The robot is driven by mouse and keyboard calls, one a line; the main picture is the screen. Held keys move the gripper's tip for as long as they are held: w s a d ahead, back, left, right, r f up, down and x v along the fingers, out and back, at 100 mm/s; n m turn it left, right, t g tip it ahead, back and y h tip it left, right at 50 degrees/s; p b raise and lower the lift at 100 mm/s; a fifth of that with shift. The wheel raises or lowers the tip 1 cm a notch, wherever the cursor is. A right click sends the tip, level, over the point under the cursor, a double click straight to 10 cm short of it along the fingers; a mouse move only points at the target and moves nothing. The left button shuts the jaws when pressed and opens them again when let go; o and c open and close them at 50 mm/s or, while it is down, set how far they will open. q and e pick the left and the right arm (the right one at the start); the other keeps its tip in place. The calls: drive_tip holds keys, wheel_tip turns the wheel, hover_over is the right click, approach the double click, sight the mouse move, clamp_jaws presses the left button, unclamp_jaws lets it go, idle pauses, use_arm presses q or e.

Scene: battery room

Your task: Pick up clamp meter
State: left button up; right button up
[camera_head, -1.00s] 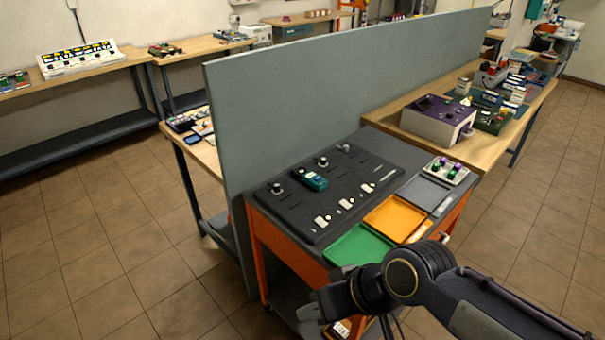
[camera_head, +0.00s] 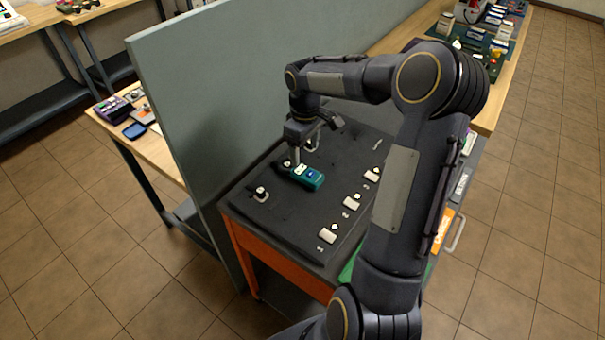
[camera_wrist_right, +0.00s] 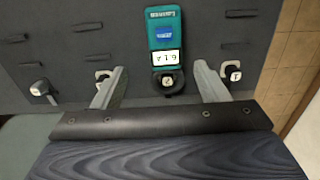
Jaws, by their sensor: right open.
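The clamp meter (camera_head: 307,178) is a teal hand-held device with a pale display. It lies on the dark mat on top of the orange cart, near the grey partition. In the right wrist view the meter (camera_wrist_right: 164,38) is at the top centre, with a display and a black jaw end pointing toward me. My right gripper (camera_head: 296,158) is open over the mat beside the meter. In the wrist view its two fingers (camera_wrist_right: 159,72) stand apart on either side of the meter's jaw end. My left gripper is not in view.
White numbered blocks, such as this one (camera_head: 328,234), sit on the dark mat (camera_head: 290,225). A small fitting (camera_head: 261,193) stands at its left. The grey partition (camera_head: 200,110) rises close behind the cart. My right arm hides much of the cart's right side.

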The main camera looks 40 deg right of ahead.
sight(302, 170)
drive_tip(key=f, duration=0.2)
drive_tip(key=f+p, duration=0.1)
drive_tip(key=f, duration=0.4)
drive_tip(key=shift+a+p, duration=0.3)
drive_tip(key=shift+a, duration=0.1)
